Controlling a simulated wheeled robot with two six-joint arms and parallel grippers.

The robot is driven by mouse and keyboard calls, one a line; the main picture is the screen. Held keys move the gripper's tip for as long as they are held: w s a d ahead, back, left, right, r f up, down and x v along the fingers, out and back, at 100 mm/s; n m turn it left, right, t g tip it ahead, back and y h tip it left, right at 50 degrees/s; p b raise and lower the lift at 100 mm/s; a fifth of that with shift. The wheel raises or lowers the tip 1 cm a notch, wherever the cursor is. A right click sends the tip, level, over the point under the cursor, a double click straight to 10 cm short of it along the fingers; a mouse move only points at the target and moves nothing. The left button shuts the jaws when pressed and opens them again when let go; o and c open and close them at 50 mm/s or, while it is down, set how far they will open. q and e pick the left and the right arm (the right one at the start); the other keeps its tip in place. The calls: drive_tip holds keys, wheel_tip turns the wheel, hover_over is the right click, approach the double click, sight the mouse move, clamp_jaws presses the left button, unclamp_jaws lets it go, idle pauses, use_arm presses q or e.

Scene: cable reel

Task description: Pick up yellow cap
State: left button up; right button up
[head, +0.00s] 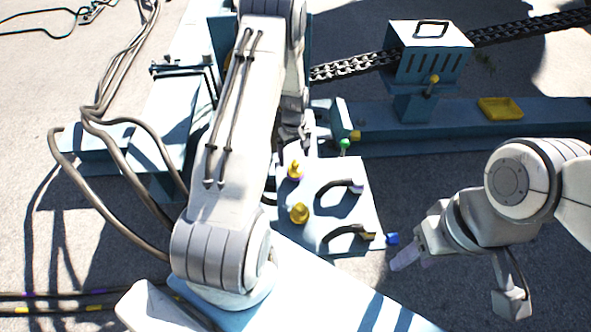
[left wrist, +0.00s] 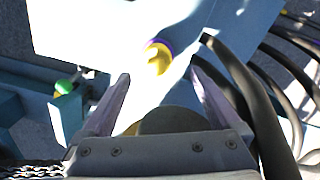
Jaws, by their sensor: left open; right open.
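Two yellow caps stand on a white panel (head: 345,205) in the head view: a far one (head: 295,171) and a nearer one (head: 299,213). My left gripper (head: 290,130) is just beyond the far cap, partly hidden by my arm. In the left wrist view it is open and empty (left wrist: 160,73). A yellow cap with a purple ring at its base (left wrist: 158,57) shows between and just beyond its fingertips. Another bit of yellow is mostly hidden behind the gripper body. My right gripper (head: 404,258) is open and apart from the panel, at its right.
A green-topped piece (head: 344,145) stands at the panel's far edge. A blue vented box (head: 430,52) with a chain and a yellow tray (head: 500,108) are at the back right.

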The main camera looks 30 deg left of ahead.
sight(295, 163)
use_arm(q)
drive_tip(key=f, duration=0.6)
drive_tip(key=shift+w+d, duration=0.1)
drive_tip(key=shift+w, duration=0.15)
clamp_jaws()
drive_tip(key=shift+r, duration=0.1)
